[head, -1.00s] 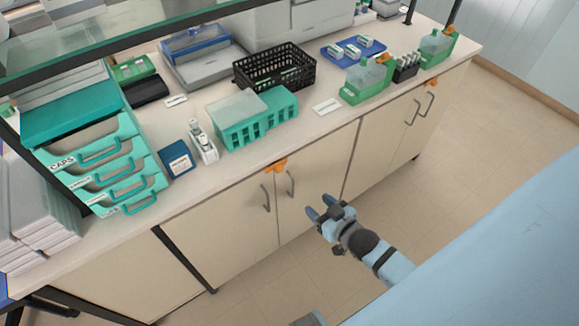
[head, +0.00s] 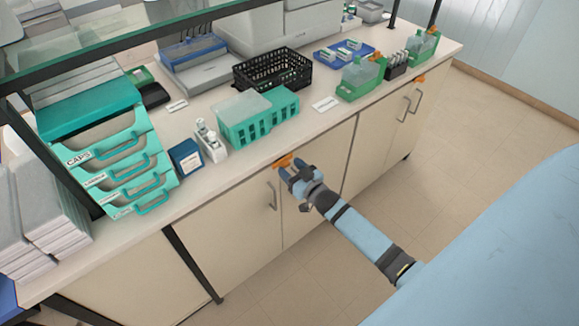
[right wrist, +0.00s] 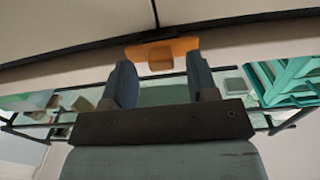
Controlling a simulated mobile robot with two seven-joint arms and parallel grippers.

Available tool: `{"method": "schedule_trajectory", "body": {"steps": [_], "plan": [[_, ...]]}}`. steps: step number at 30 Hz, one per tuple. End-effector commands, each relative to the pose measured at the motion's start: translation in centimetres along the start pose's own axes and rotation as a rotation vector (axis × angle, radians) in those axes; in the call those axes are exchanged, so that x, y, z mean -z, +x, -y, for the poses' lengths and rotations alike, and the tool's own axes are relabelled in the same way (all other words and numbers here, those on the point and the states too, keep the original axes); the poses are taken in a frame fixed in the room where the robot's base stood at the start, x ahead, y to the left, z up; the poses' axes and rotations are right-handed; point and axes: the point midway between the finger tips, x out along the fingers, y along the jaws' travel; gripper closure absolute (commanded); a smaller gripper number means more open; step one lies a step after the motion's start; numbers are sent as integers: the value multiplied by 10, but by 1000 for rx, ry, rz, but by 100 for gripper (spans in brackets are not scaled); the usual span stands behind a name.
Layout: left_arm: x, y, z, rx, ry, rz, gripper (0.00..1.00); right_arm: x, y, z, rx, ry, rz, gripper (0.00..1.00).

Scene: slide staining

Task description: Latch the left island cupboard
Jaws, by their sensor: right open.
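The left island cupboard (head: 241,226) has two pale doors that look closed. An orange latch (head: 283,160) sits at the top edge, where the doors meet under the worktop. The latch also shows in the right wrist view (right wrist: 174,50), just beyond the fingertips. My right gripper (head: 292,174) is open at the latch, with its two dark fingers either side of it in the right wrist view (right wrist: 161,78). I cannot tell whether the fingers touch the latch. One door handle (head: 272,196) shows; the other is hidden behind my gripper. My left gripper is not in view.
A second cupboard with its own orange latch (head: 421,79) is farther right. The worktop above holds a teal rack (head: 245,128), a black basket (head: 272,75), a blue box (head: 186,157) and teal drawers (head: 115,160). The floor (head: 460,150) in front is clear.

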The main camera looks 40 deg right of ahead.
Motion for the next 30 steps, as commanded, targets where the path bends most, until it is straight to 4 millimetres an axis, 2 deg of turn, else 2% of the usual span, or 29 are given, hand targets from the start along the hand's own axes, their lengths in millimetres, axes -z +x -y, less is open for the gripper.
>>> {"method": "schedule_trajectory", "body": {"steps": [4,12,13,19,30], "plan": [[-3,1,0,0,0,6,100,0,9,0,0,0,0,47],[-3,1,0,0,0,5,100,0,11,0,0,0,1,47],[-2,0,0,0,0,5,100,0,10,0,0,0,1,49],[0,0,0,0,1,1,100,0,10,0,0,0,1,95],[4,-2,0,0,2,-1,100,1,10,0,1,46,1,96]]}}
